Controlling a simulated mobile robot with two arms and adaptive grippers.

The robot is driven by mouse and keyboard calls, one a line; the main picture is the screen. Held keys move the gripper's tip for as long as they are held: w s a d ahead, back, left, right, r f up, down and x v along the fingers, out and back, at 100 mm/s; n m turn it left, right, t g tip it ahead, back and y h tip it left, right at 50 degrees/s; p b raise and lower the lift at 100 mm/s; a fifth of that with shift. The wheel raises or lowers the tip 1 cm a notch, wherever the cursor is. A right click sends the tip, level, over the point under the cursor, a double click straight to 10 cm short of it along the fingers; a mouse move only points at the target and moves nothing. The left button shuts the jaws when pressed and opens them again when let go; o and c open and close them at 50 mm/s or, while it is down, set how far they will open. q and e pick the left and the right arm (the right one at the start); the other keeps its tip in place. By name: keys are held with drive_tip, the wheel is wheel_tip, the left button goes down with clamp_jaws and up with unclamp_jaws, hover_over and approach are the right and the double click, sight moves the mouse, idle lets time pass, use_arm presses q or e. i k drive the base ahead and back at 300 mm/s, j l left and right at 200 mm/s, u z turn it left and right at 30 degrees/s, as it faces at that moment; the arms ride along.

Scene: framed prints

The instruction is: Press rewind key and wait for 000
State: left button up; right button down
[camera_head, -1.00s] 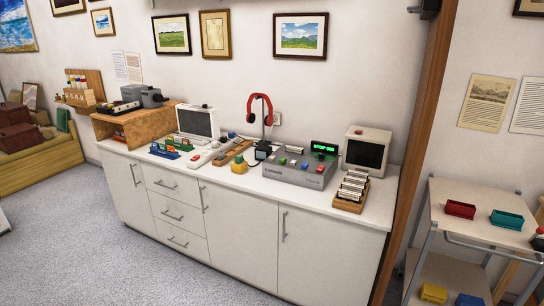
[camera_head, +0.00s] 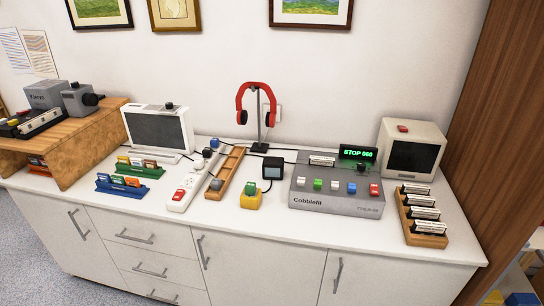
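I cannot read which key is rewind. A display (camera_head: 358,153) at its back right glows green and appears to read "STOP 060". A labelled cassette (camera_head: 322,160) sits at the top of the device. Neither of my grippers is in view.
A wooden rack of cassettes (camera_head: 426,228) and a small monitor (camera_head: 412,150) stand right of the device. Left of it are a small yellow-based gadget (camera_head: 250,196), a wooden tray (camera_head: 225,172), red headphones (camera_head: 256,104) on a stand and a power strip (camera_head: 184,192). The counter's front strip is clear.

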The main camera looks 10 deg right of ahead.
sight(301, 181)
drive_tip(key=i+j, duration=0.3)
drive_tip(key=i+j+z, duration=0.1)
drive_tip(key=i+j, duration=0.2)
drive_tip(key=j, duration=0.2)
drive_tip(key=i+j, duration=0.3)
drive_tip(key=j+z, duration=0.05)
drive_tip(key=j, duration=0.05)
